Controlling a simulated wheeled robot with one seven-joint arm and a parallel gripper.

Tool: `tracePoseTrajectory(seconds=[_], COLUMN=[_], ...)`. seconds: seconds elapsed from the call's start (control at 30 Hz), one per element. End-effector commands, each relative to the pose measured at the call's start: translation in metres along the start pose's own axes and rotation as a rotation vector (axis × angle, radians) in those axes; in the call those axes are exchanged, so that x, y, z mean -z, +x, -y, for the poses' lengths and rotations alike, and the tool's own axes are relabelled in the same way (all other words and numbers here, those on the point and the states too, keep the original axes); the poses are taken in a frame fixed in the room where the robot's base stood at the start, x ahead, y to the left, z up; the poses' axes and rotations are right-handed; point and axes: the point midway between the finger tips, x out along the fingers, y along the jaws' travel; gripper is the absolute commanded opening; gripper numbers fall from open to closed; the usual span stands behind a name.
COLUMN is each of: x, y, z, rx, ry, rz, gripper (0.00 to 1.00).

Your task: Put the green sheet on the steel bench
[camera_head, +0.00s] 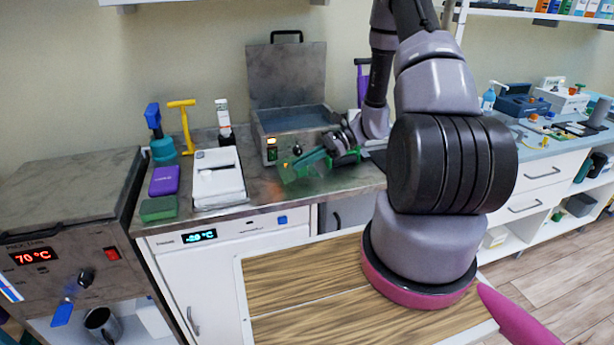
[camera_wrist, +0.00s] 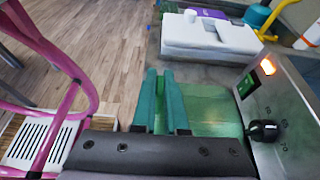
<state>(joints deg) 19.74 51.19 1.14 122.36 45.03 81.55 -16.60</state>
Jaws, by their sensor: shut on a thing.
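The green sheet (camera_wrist: 215,108) is a thin, partly see-through piece in the wrist view. It also shows in the head view (camera_head: 288,174), low over the steel bench (camera_head: 262,190), in front of the open steel heater box. My gripper (camera_wrist: 161,78) has teal fingers shut on the sheet, which extends to the right of them in the wrist view. The gripper also shows in the head view (camera_head: 292,170). I cannot tell whether the sheet touches the bench top. My arm hides the bench's right part.
The open steel box (camera_head: 290,130) stands close behind the sheet; its knob (camera_wrist: 263,131) is near. A white device (camera_head: 218,178), purple box (camera_head: 164,180), green block (camera_head: 158,208) and blue bottle (camera_head: 160,140) stand left. A wooden-topped surface (camera_head: 300,280) is in front.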

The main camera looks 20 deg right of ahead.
Motion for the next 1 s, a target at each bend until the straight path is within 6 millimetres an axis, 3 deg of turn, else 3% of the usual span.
tracePoseTrajectory(seconds=[0.4,0.9,0.93,1.0], x=[0.043,0.050,0.050,0.049], y=[0.018,0.021,0.020,0.020], z=[0.000,0.001,0.001,0.001], rx=[0.000,0.001,0.002,0.001], ry=[0.002,-0.001,-0.001,-0.001], rz=[0.000,0.000,-0.001,-0.001], gripper=[0.00,0.00,0.22,0.40])
